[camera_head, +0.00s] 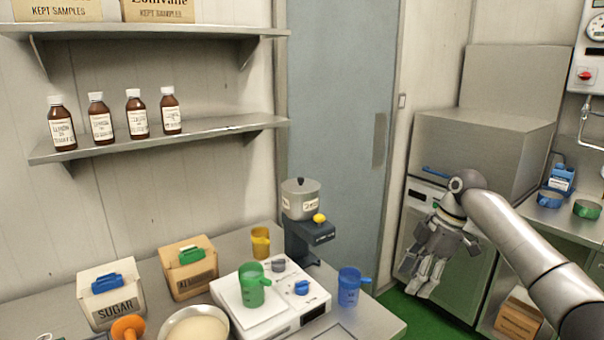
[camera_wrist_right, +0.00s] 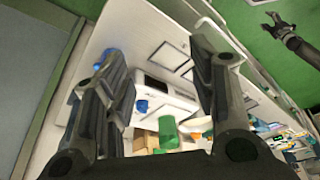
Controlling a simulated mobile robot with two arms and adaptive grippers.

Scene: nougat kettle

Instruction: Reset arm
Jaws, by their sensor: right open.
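My right gripper (camera_head: 428,272) hangs in the air to the right of the work table, in front of the steel cabinet, fingers pointing down. It is open and empty. In the right wrist view its two dark fingers (camera_wrist_right: 165,90) stand wide apart with nothing between them; the table shows beyond. A dark gripper, which looks like my left one (camera_wrist_right: 272,22), shows at the upper right of that view over the green floor, its fingers spread. My left gripper is not in the head view.
The table holds a white scale (camera_head: 312,318) with a green jug (camera_head: 252,290), a blue jug (camera_head: 349,288), a yellow jug (camera_head: 260,242), a grinder-like machine (camera_head: 302,225), a sugar box (camera_head: 112,297) and a bowl (camera_head: 196,325). A steel cabinet (camera_head: 482,140) stands behind the right arm.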

